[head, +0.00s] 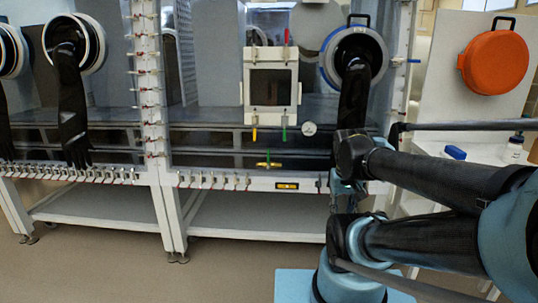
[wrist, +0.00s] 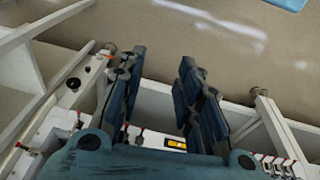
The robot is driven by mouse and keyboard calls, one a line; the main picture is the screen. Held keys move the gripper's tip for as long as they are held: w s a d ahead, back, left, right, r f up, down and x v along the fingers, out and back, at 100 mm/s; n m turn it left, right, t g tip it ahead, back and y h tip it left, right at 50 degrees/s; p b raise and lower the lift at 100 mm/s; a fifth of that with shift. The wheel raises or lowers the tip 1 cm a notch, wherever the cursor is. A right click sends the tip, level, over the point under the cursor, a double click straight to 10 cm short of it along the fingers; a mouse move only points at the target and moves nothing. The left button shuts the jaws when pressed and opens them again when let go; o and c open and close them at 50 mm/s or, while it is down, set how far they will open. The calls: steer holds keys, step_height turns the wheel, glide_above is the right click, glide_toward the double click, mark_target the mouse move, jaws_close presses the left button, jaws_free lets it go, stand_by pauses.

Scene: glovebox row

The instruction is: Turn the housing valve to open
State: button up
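A brass-yellow valve with a crossbar handle (head: 268,164) sits on the front of the glovebox, below the square framed hatch, in the head view. A yellow lever (head: 254,134) and a green lever (head: 284,132) hang just under that hatch. I cannot tell for certain which is the housing valve. My gripper (wrist: 158,65) is open and empty in the wrist view, its two fingers well apart over the floor and frame. In the head view my arm reaches to the right of these handles, and my gripper is mostly hidden by it.
A round gauge (head: 309,129) is right of the green lever. A black glove hangs from a port (head: 356,58) behind my arm. Latches line the lower rail, with a yellow-black label (head: 287,186), also in the wrist view (wrist: 176,144). The floor (head: 90,262) in front is clear.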

steer(key=w+a+r+m+t+h, duration=0.1)
steer(key=w+r+h, duration=0.1)
steer(key=w, duration=0.5)
steer(key=w+r+h, duration=0.3)
steer(key=w, duration=0.4)
steer(key=w+a+r+m+t+h, duration=0.2)
steer(key=w+a+t+h, duration=0.1)
steer(key=w+a, duration=0.65)
steer(key=w+a+f+m+t+h, duration=0.15)
steer(key=a+t, duration=0.25)
steer(key=a, duration=0.8)
steer(key=a+f+m+t, duration=0.25)
steer(key=a+t, duration=0.25)
steer(key=a, duration=0.8)
glide_above(268, 163)
steer(key=w, duration=0.1)
steer(key=shift+w+n, duration=0.2)
steer(key=shift+n, duration=0.1)
steer(key=shift+c, duration=0.6)
jaws_close()
